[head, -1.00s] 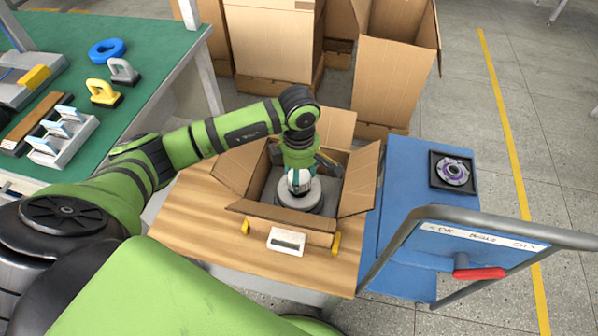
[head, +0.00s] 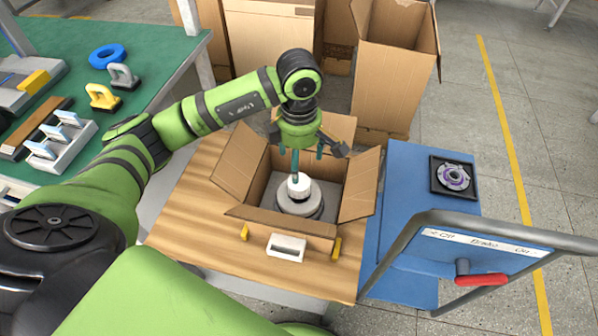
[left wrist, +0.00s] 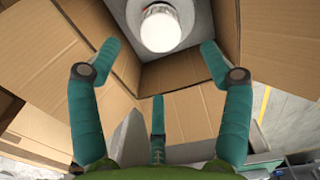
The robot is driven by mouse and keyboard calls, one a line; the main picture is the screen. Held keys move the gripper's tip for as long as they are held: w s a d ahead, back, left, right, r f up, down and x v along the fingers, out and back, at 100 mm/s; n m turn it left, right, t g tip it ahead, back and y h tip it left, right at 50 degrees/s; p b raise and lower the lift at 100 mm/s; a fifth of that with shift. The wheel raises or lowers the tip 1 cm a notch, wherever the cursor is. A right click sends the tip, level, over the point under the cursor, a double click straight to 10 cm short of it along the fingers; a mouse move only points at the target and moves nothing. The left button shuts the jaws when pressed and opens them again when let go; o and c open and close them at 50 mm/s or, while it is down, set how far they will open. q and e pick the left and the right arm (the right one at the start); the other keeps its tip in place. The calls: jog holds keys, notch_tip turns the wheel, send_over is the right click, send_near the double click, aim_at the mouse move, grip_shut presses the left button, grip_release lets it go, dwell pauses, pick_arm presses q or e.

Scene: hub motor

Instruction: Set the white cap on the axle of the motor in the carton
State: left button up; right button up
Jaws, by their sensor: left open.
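The white cap (head: 299,185) sits upright on top of the grey motor (head: 300,203), over its axle, inside the open carton (head: 280,226). The axle is hidden under the cap. In the left wrist view the cap (left wrist: 160,29) shows as a white cylinder at the top, beyond the fingertips. My left gripper (head: 302,155) is above the carton with its teal fingers spread, open and empty. It is apart from the cap. My right gripper is not in view.
The carton stands on a wooden table (head: 200,225) with its flaps folded outward. A white-labelled part (head: 287,248) lies in front of it. A blue cart (head: 405,160) with a disc part (head: 453,175) is at the right. A green workbench (head: 150,60) is at the left.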

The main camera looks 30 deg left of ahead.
pick_arm(q)
notch_tip(320, 180, up, 4)
jog(key=shift+r, duration=0.1)
